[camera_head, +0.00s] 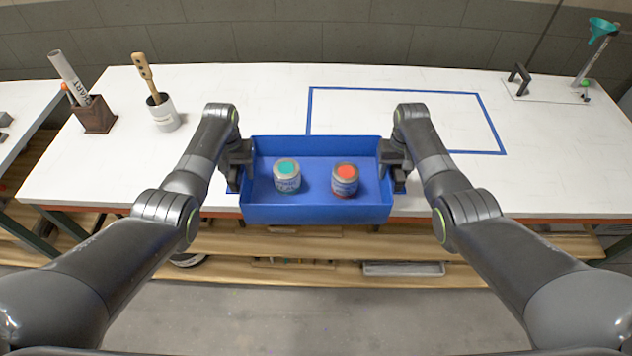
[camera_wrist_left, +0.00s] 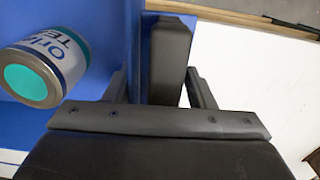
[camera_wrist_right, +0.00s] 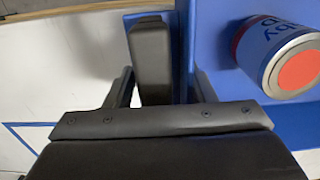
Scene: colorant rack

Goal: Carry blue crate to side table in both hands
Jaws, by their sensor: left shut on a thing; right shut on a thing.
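The blue crate (camera_head: 318,215) is level at the front edge of the white table, between my two grippers. A can with a teal lid (camera_head: 287,176) and a can with a red-orange lid (camera_head: 345,180) stand upright in it. My left gripper (camera_head: 240,165) is shut on the crate's left wall. My right gripper (camera_head: 392,165) is shut on its right wall. The left wrist view shows the teal-lidded can (camera_wrist_left: 45,68) beside the gripped wall. The right wrist view shows the red-lidded can (camera_wrist_right: 280,55) likewise. Whether the crate touches the table is hard to tell.
The white table (camera_head: 270,95) has a blue taped rectangle (camera_head: 400,90) right of centre. A brown holder (camera_head: 94,115) and a white cup with a brush (camera_head: 163,112) stand at left. A stand with a green funnel (camera_head: 603,27) is at far right. Another table (camera_head: 22,105) is at far left.

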